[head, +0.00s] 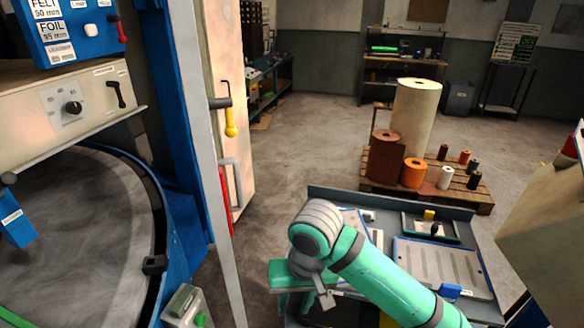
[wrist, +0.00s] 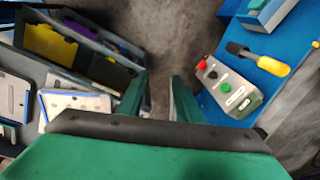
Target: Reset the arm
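My arm (head: 385,283), teal with grey joints, reaches in from the lower right of the head view and bends down at its grey joint. My gripper (wrist: 158,85) shows in the wrist view with its two green fingers apart and nothing between them. It hangs over the gap between the blue machine on one side and the workbench on the other. In the head view its green body shows below the grey joint, and its fingertips are hard to make out.
The workbench (head: 467,236) holds trays and small parts. A grey control box with buttons (wrist: 229,89) and a yellow-handled tool (wrist: 272,66) are near the gripper. The blue machine's frame (head: 172,160) stands left. A pallet (head: 480,197) carries rolls behind. Floor (head: 300,150) is clear beyond.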

